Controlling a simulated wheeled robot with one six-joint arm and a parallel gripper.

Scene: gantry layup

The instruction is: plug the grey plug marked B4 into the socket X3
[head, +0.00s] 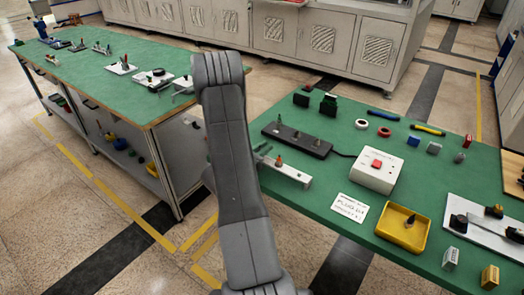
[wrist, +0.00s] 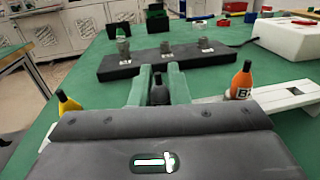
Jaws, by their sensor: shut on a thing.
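My gripper (wrist: 160,84) is shut on a dark grey plug (wrist: 158,90), whose top shows between the two pale green fingers. Its marking and lower part are hidden, and I cannot tell whether it is clear of the white rack (wrist: 290,99). An orange plug (wrist: 241,82) with a label starting with B stands to the right, and a yellow plug (wrist: 68,103) to the left. Beyond the fingers lies a black socket strip (wrist: 110,71) with three grey posts; their labels are too small to read. The strip (head: 322,151) also shows in the head view, where my arm largely hides the gripper.
A white box (head: 360,176) with a red button stands right of the strip, joined by a cable. A printed card (head: 350,207) and a yellow tray (head: 388,231) lie nearer. Tape rolls, pens and small blocks lie behind on the green bench (head: 300,213).

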